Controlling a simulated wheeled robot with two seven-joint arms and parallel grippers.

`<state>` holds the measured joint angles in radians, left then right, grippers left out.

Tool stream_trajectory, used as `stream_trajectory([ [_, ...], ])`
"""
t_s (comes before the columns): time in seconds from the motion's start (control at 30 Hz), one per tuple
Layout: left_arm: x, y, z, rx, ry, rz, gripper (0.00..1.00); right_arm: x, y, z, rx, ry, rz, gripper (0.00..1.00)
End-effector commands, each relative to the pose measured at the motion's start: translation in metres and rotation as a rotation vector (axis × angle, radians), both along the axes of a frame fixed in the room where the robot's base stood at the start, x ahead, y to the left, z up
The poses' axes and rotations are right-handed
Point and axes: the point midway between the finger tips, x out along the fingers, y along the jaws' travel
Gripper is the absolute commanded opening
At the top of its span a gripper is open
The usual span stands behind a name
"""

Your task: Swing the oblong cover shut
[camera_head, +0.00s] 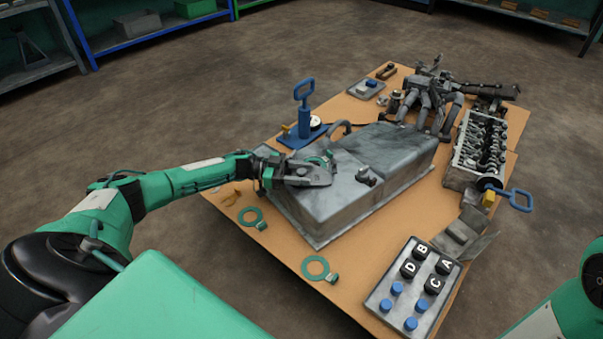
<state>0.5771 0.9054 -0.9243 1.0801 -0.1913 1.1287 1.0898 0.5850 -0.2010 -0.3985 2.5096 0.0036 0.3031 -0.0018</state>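A large grey metal tank (345,205) with a stepped top lies on the brown board. A small knob (367,176) stands on its top. My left gripper (328,173) reaches in from the left, over or on the tank's left part; its fingers are too small and dark to tell if they are open or touching. A small grey box (456,238) right of the tank has a tilted flap (483,247) beside it, seemingly a raised cover. I cannot tell for sure which part is the oblong cover. My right gripper is out of view.
A blue-handled pump (304,115) stands behind the tank, and green rings (315,267) lie in front. A block with lettered and blue buttons (412,287) sits at the front right. An engine head (477,150) lies at the right. The surrounding floor is clear.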

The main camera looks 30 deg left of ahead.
Motion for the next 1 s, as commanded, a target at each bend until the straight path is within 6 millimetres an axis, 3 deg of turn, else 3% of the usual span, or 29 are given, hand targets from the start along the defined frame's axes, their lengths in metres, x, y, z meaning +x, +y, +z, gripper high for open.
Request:
stream_trajectory([
  [0.27, -0.005, 0.012, 0.002, 0.001, 0.002, 0.001, 0.47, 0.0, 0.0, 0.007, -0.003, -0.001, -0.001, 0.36],
  [0.7, -0.043, 0.098, 0.002, 0.001, 0.002, 0.002, 0.47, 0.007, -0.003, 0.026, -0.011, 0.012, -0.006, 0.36],
  [1.0, -0.055, 0.124, 0.0, 0.0, 0.001, 0.0, 0.47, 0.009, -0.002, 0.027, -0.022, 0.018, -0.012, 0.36],
])
